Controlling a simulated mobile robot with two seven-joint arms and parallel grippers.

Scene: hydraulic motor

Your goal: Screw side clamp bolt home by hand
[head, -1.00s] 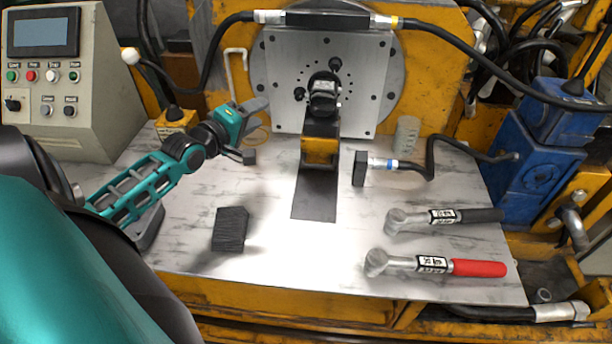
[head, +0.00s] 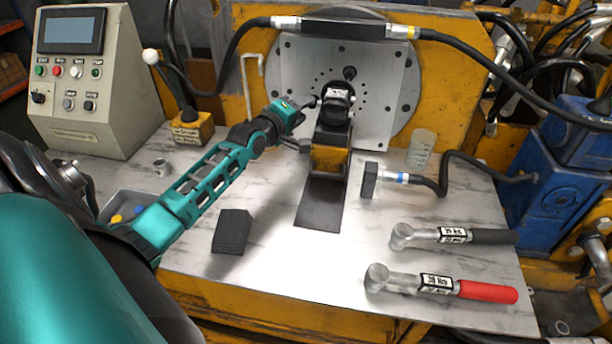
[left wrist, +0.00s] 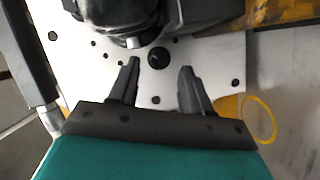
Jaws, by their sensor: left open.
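The black hydraulic motor (head: 337,104) sits against the grey drilled mounting plate (head: 388,108), above a yellow block (head: 329,160). A black clamp bolt (head: 350,73) stands out of the plate above the motor. My left gripper (head: 306,124) is open at the motor's left side. The side clamp bolt is not clear there in the head view. In the left wrist view, a dark round bolt head (left wrist: 158,57) appears between and just beyond the open fingertips of my left gripper (left wrist: 160,65). I cannot tell whether the fingers touch it. My right gripper is not in view.
A dark block (head: 232,231), a hose end fitting (head: 370,180) and two torque wrenches (head: 455,236) (head: 420,282) lie on the metal table (head: 300,275). The control box (head: 82,85) stands at left. A thick black hose (head: 500,60) runs above the plate.

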